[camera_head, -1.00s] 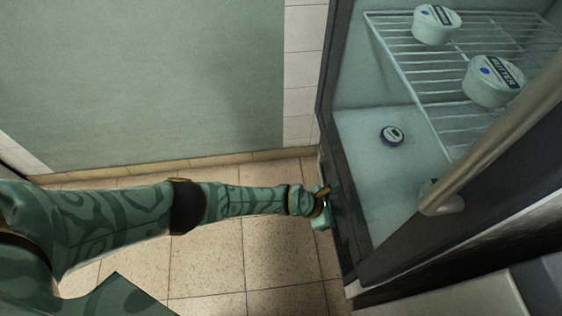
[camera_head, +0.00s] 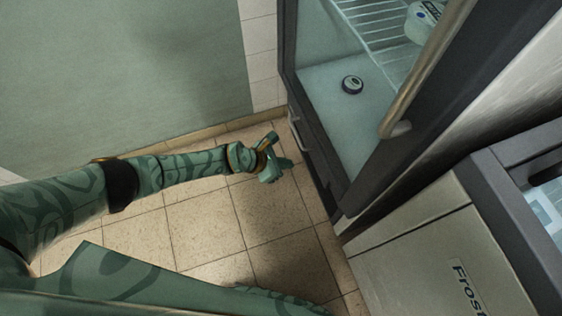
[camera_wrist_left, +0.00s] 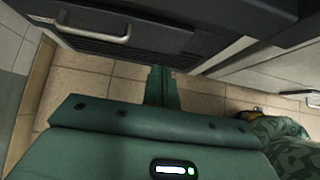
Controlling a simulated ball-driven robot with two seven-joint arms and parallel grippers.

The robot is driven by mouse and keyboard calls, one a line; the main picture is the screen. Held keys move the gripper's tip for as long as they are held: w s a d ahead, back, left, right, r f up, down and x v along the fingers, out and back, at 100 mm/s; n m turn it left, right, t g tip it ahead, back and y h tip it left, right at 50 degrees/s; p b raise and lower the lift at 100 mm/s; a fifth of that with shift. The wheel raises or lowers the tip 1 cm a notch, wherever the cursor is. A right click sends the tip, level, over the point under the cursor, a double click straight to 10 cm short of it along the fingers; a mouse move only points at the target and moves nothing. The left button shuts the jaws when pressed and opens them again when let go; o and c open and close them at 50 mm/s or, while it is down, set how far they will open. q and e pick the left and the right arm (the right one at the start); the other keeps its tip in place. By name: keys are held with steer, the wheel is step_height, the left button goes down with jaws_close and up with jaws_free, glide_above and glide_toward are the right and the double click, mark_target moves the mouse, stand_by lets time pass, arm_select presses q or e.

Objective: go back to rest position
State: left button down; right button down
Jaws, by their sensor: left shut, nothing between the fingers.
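My left gripper (camera_head: 280,156) is in the middle of the head view, over the tiled floor, left of the glass-door fridge (camera_head: 290,60). Its fingers are together with nothing between them. In the left wrist view its shut fingers (camera_wrist_left: 161,88) show against the floor and the dark lower front of the fridge. My right gripper is not in view.
A small dark-rimmed jar (camera_head: 352,84) sits on the fridge floor, and a white tub (camera_head: 424,22) stands on the wire rack (camera_head: 375,25). A grey chest marked "Frost" (camera_head: 415,260) stands at lower right. The floor (camera_head: 205,225) left of the fridge is clear.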

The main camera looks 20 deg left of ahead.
arm_select(q)
steer(key=shift+s+a+r, duration=0.3)
steer(key=shift+a+r, duration=0.1)
steer(key=shift+r, duration=0.05)
